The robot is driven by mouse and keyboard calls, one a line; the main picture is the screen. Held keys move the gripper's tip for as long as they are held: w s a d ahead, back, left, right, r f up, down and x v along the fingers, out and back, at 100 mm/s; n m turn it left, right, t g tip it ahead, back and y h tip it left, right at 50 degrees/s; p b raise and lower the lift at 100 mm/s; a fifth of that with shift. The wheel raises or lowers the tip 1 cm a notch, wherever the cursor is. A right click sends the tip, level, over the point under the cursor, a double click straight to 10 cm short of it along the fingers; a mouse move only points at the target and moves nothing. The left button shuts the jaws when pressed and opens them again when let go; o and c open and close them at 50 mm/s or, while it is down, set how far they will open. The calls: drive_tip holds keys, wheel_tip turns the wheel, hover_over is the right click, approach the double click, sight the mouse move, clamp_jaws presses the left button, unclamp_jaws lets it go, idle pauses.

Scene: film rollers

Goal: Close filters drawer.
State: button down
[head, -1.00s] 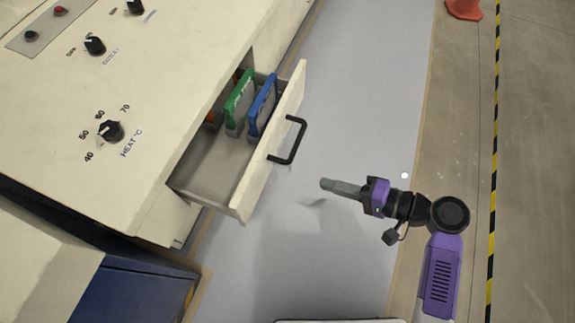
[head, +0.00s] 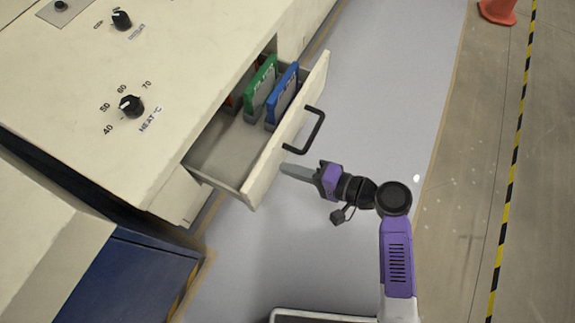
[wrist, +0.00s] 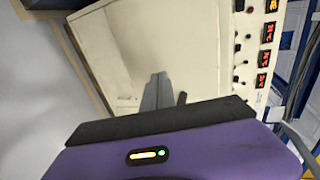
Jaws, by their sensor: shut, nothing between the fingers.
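The filters drawer (head: 222,150) is pulled out from the cream machine, its front panel (head: 268,165) facing right. A black bar handle (head: 312,131) is on that panel. A green filter (head: 260,88) and a blue filter (head: 283,95) stand upright in the drawer's far end, with a reddish one partly hidden behind. My gripper (head: 283,168) is shut and empty, its fingertips pointing left at the drawer front just below the handle. I cannot tell whether they touch it. In the wrist view the shut fingers (wrist: 157,92) are in front of a cream panel (wrist: 140,45).
The cream machine top (head: 80,70) carries a heat knob (head: 131,105) and other controls. A blue cabinet (head: 130,275) is at lower left. An orange cone (head: 498,11) stands far right by a striped floor line (head: 513,160). The grey floor right of the drawer is clear.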

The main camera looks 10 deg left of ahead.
drive_tip(key=shift+w+a, duration=0.2)
drive_tip(key=shift+a, duration=0.3)
drive_tip(key=b, duration=0.3)
hover_over(231, 153)
drive_tip(key=shift+d, duration=0.4)
drive_tip(key=shift+w+a+r, duration=0.1)
drive_tip(key=shift+a, duration=0.25)
drive_tip(key=shift+a+r, duration=0.1)
drive_tip(key=shift+a, duration=0.05)
